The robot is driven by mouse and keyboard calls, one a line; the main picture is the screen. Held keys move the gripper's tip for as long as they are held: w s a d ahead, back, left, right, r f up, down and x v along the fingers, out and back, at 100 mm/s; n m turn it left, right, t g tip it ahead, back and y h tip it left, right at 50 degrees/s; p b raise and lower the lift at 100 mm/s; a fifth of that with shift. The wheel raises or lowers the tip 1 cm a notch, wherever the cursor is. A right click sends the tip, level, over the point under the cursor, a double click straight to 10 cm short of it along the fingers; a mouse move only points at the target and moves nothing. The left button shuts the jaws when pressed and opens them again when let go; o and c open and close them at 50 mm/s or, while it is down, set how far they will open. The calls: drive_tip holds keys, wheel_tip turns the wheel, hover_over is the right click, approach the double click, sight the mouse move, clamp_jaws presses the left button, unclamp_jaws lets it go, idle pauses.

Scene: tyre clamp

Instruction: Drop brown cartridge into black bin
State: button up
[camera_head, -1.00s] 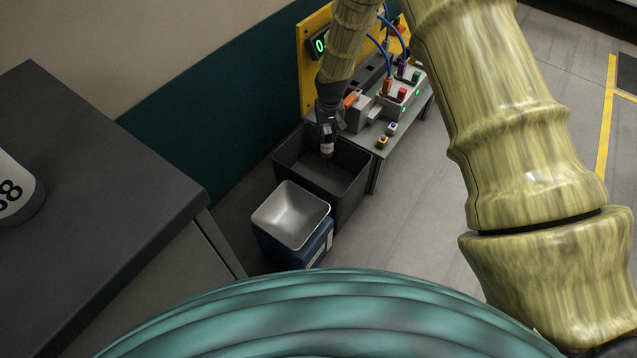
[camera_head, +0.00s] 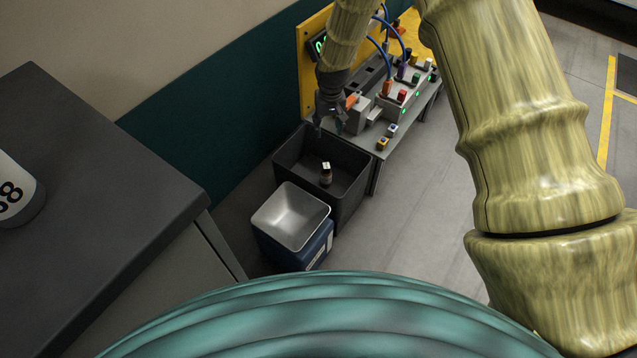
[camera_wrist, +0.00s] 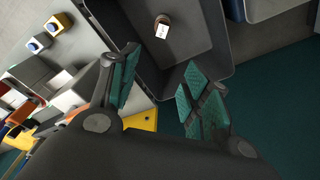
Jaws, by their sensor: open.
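The brown cartridge (camera_head: 326,173), small with a pale label, is inside the black bin (camera_head: 350,199). In the wrist view the cartridge (camera_wrist: 162,27) shows against the dark inside of the bin (camera_wrist: 195,70), apart from my fingers. My gripper (camera_head: 328,124) is above the bin's back edge in the head view. In the wrist view my gripper (camera_wrist: 158,88) has its two green-padded fingers spread wide with nothing between them.
A grey metal tray (camera_head: 291,214) on a blue box (camera_head: 312,248) stands in front of the bin. A bench with a clamp fixture, coloured buttons and blue hoses (camera_head: 398,103) stands behind right. A dark counter (camera_head: 95,190) is at left.

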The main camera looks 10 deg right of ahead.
wheel_tip(320, 180, up, 8)
drive_tip(key=s, duration=0.1)
drive_tip(key=shift+f, duration=0.25)
idle(0.4)
drive_tip(key=s+d+f, duration=0.3)
drive_tip(key=s+f, duration=1.6)
drive_tip(key=s, duration=0.4)
drive_tip(key=s+d+f+g, duration=0.1)
drive_tip(key=s+f, duration=0.1)
drive_tip(key=s, duration=0.6)
drive_tip(key=s+d+f, duration=0.1)
drive_tip(key=s+f, duration=0.1)
drive_tip(key=s, duration=0.5)
drive_tip(key=s+d, duration=0.1)
drive_tip(key=s, duration=0.9)
wheel_tip(320, 180, up, 26)
drive_tip(key=p, duration=2.5)
drive_tip(key=shift+d, duration=0.2)
drive_tip(key=shift+f, duration=0.1)
